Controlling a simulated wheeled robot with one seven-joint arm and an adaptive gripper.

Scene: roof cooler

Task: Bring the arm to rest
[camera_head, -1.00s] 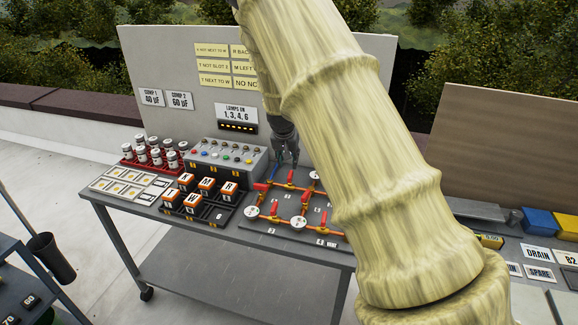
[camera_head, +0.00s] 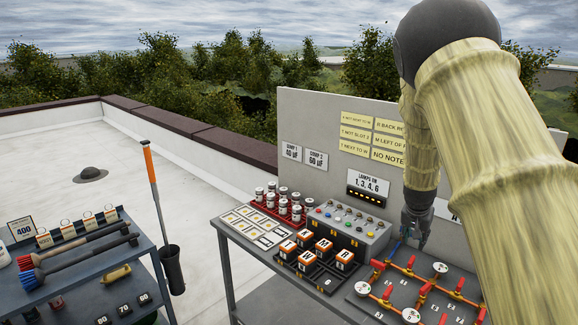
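My arm (camera_head: 480,110) rises from the lower right and bends at a dark joint near the top right.
An upright panel (camera_head: 325,112) stands behind. A tool cart (camera_head: 90,265) is at left. Open roof floor (camera_head: 60,150) lies beyond.

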